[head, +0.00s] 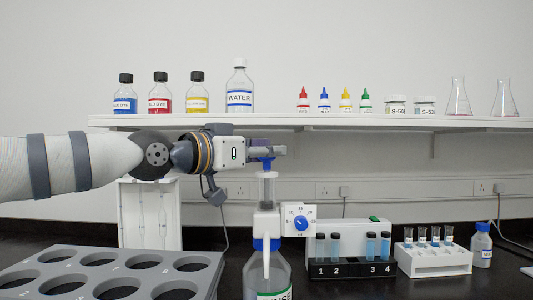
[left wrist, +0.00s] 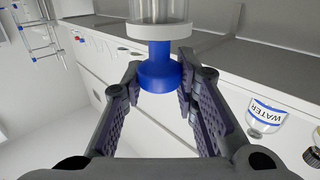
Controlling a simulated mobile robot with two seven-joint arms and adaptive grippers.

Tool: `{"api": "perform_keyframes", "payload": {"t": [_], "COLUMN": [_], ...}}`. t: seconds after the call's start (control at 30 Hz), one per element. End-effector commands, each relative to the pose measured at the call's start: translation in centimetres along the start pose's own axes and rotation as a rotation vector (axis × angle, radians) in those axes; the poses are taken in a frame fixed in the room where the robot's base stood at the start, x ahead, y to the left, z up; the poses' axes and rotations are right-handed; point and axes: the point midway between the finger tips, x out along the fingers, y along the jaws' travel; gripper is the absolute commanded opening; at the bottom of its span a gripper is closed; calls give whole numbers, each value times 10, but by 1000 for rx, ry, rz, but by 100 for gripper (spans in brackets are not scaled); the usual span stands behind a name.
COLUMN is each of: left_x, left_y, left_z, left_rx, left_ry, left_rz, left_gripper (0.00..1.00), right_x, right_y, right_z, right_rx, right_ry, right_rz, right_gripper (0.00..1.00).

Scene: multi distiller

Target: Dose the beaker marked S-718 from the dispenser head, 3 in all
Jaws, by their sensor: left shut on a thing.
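The dispenser head (head: 267,222) is white with a blue dial (head: 300,222), and sits on a clear bottle (head: 266,276) whose lower part is cut off by the frame. A clear barrel rises from it to a blue plunger top (head: 266,163). My left gripper (head: 279,151) is shut on this blue top. In the left wrist view the blue plunger top (left wrist: 159,72) sits between the fingers of my left gripper (left wrist: 158,88), below the clear barrel. My right gripper is not in view. No beaker with a readable S-718 mark shows in either view.
A grey rack (head: 118,262) with round holes stands front left. A black tube block (head: 350,270) and a white vial rack (head: 434,261) stand right of the dispenser. The shelf (head: 330,122) above holds bottles, dropper bottles, small S-marked jars and flasks.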

Motion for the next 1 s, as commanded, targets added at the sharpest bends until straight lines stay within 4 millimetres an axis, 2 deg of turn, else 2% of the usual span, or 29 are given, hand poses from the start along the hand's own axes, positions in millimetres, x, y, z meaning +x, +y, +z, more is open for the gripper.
{"api": "perform_keyframes", "payload": {"t": [0.03, 0.13, 0.33, 0.37, 0.43, 0.77, 0.87, 1.0], "left_x": [0, 0, 0, 0, 0, -3, -19, -58], "left_y": [1, 1, 1, 1, 1, 0, 0, 0], "left_z": [-9, -18, -17, -17, -17, -17, -18, -19], "left_rx": [1, 1, 0, 0, 0, 2, 4, 3], "left_ry": [4, 4, 3, 3, 3, 2, 3, 5], "left_rz": [-1, 1, 1, 1, 1, 1, 0, -1], "left_gripper": [0, 0, 0, 29, 45, 46, 46, 46], "right_x": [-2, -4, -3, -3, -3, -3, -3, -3], "right_y": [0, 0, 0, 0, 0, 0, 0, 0], "right_z": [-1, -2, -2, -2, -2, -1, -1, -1], "right_rx": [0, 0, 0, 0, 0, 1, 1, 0], "right_ry": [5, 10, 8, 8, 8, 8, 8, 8], "right_rz": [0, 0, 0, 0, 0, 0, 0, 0], "right_gripper": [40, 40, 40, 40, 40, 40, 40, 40]}}
